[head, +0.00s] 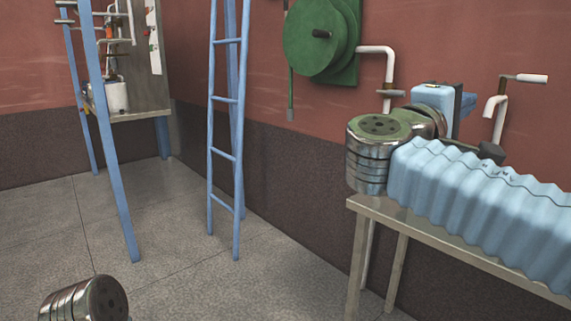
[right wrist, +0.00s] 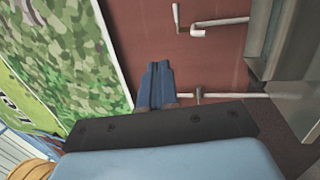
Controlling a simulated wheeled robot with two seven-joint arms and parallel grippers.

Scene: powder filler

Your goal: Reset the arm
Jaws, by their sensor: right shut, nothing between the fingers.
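My right arm reaches in from the right in the head view, with a light-blue ribbed sleeve and metal joints. Its blue gripper (head: 458,98) is near the red wall, partly hidden behind the arm, so its fingertips do not show clearly. In the right wrist view the two blue fingers of the right gripper (right wrist: 157,68) are together and empty, in front of a black plate. My left gripper is not in view; a metal joint at the lower left of the head view seems to be mine.
A metal bench (head: 450,245) stands below my right arm. A green round unit (head: 320,38) and white pipes (head: 375,50) are on the wall. A blue ladder (head: 224,155) and a stand with apparatus (head: 140,98) are left. Floor between is clear. A camouflage panel (right wrist: 60,50) is left in the wrist view.

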